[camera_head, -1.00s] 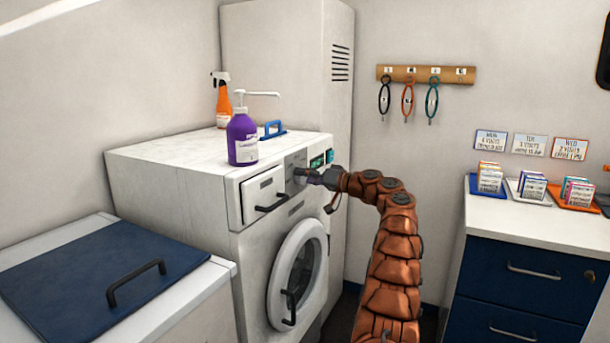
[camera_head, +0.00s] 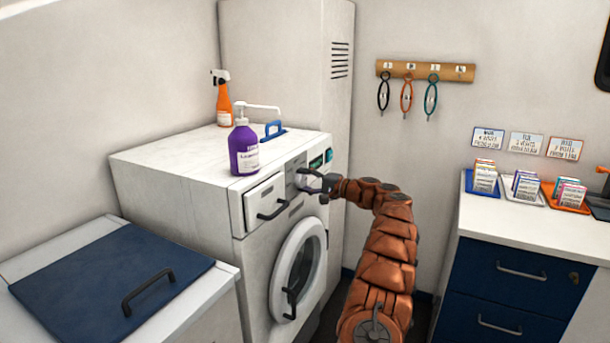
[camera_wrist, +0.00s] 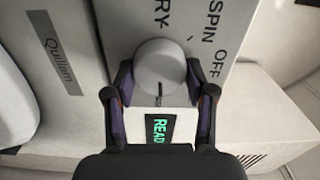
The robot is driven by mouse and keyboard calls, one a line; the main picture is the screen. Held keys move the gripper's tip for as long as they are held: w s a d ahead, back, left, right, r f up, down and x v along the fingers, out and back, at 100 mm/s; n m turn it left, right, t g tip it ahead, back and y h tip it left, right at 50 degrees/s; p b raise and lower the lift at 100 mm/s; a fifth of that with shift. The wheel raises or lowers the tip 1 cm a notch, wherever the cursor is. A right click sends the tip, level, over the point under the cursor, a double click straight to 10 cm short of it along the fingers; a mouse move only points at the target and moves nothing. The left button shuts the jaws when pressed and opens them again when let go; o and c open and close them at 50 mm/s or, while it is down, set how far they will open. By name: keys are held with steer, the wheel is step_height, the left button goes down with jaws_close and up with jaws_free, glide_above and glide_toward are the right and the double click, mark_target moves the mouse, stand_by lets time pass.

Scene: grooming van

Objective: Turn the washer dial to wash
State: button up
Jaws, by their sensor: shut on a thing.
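The washer (camera_head: 185,200) stands at the left centre of the head view. Its round grey dial (camera_wrist: 160,66) sits on the front panel, with a dark pointer mark facing the bottom of the wrist view. Labels reading "SPIN", "OFF" and a partly hidden "RY" surround the dial's far side. My gripper (camera_head: 314,184) is at the panel, shut on the dial, with one finger on each side of it in the wrist view. A green-lit display reading "READ" (camera_wrist: 158,129) shows between the fingers, its end cut off. The label at the pointer is not readable.
The detergent drawer handle (camera_head: 272,212) and round door (camera_head: 298,270) are close by. A blue-drawer counter (camera_head: 515,285) stands right.

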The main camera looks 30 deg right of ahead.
steer(key=shift+m+p, duration=0.35)
steer(key=shift+m, duration=0.25)
steer(key=o, duration=1.1)
steer(key=shift+o, duration=0.2)
steer(key=v, duration=1.2)
steer(key=shift+f, duration=0.1)
